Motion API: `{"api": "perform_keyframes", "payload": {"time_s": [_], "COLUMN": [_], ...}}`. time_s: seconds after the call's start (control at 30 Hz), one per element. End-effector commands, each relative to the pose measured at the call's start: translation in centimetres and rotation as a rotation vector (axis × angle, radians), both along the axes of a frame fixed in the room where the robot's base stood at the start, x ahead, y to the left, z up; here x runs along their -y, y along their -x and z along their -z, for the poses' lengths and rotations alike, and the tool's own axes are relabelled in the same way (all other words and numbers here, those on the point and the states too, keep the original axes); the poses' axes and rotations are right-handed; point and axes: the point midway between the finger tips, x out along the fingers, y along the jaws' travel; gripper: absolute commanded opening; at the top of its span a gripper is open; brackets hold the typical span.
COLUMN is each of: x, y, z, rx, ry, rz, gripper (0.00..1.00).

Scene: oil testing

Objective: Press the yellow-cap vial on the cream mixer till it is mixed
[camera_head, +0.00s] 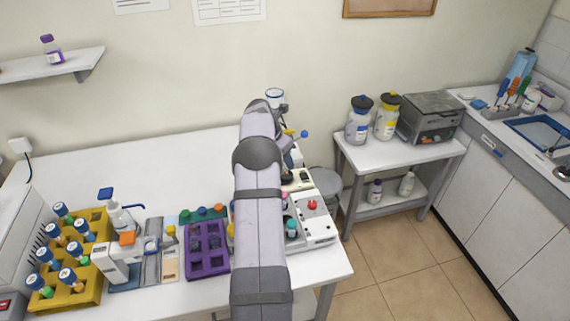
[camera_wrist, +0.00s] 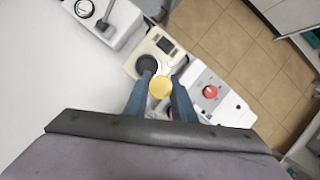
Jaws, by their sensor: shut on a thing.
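In the wrist view my gripper (camera_wrist: 162,92) is shut on the yellow-cap vial (camera_wrist: 160,87), with a blue-grey finger on each side of the round yellow cap. The cream mixer (camera_wrist: 146,49) lies just beyond the fingertips, with a dark round cup (camera_wrist: 147,64) near the left finger. I cannot tell whether the vial touches the mixer. In the head view my arm hides the gripper and the vial, and only part of the cream mixer (camera_head: 297,180) shows to the right of the arm.
A white device with a red knob (camera_head: 312,205) stands in front of the mixer. A purple rack (camera_head: 207,264) and a yellow rack (camera_head: 92,292) with several vials stand to the left. The back left of the table (camera_head: 110,165) is clear. A side table with jars stands at right.

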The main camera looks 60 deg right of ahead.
Motion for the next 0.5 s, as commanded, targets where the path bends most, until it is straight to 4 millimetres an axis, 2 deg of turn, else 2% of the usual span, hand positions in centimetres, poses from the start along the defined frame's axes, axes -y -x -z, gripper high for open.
{"api": "perform_keyframes", "payload": {"time_s": [0.03, 0.2, 0.5], "x": [1.0, 3.1, 4.3], "y": [-0.3, -1.4, -1.9], "z": [-0.5, 0.0, 0.3], "rx": [0.000, 0.000, -0.002], "ry": [0.000, -0.001, 0.000], "rz": [-0.055, -0.217, -0.327], "gripper": [0.02, 0.02, 0.02]}}
